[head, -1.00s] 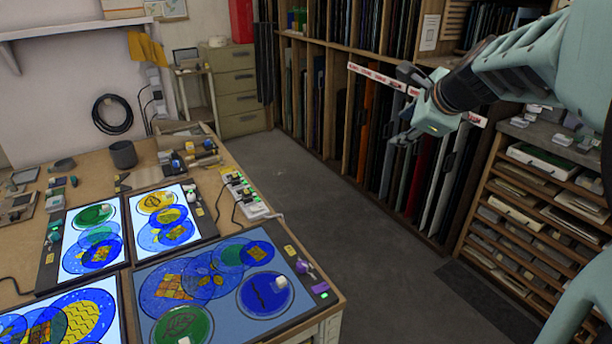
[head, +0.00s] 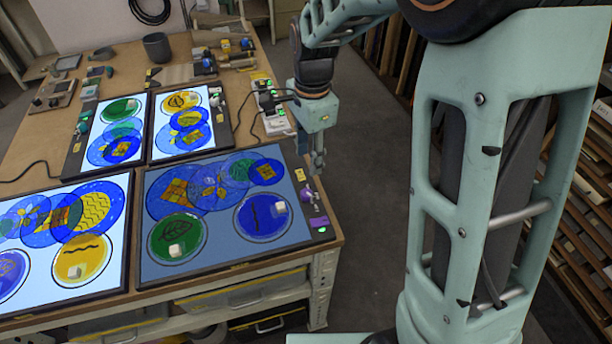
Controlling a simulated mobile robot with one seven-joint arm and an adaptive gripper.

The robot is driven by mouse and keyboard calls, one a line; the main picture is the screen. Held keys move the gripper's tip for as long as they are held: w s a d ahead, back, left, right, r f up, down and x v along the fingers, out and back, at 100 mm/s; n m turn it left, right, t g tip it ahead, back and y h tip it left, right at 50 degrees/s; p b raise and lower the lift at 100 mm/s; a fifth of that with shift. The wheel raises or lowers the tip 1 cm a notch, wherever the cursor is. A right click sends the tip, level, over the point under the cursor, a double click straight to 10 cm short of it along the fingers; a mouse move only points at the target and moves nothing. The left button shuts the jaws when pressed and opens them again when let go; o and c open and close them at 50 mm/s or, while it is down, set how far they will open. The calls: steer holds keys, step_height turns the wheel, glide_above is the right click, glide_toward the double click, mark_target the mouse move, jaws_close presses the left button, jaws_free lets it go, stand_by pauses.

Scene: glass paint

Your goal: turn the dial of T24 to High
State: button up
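Several light panels with painted glass discs lie on the table. The front right panel (head: 222,257) glows dim blue; the others, such as the back right panel (head: 153,152), glow bright white. On the dim panel's right edge are a yellow tag (head: 300,175), a purple dial (head: 307,194), a purple label (head: 319,222) and a green light (head: 322,230). The tag lettering is too small to read, so I cannot tell which panel is T24. My gripper (head: 318,168) points down beside that dial, slightly above and right of it; contact is unclear. Its finger opening is too small to judge.
A power strip (head: 271,105) with green lights and cables lies behind my gripper. A dark cup (head: 157,47) and tools stand at the back. The table's right edge (head: 335,225) is close by, with open floor (head: 365,215) beyond.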

mark_target(307, 192)
steer(key=shift+n, duration=0.3)
steer(key=f, duration=1.1)
steer(key=shift+s+a+f+p, duration=0.15)
steer(key=shift+s+f+p, duration=0.15)
steer(key=shift+s+p, duration=0.1)
jaws_close()
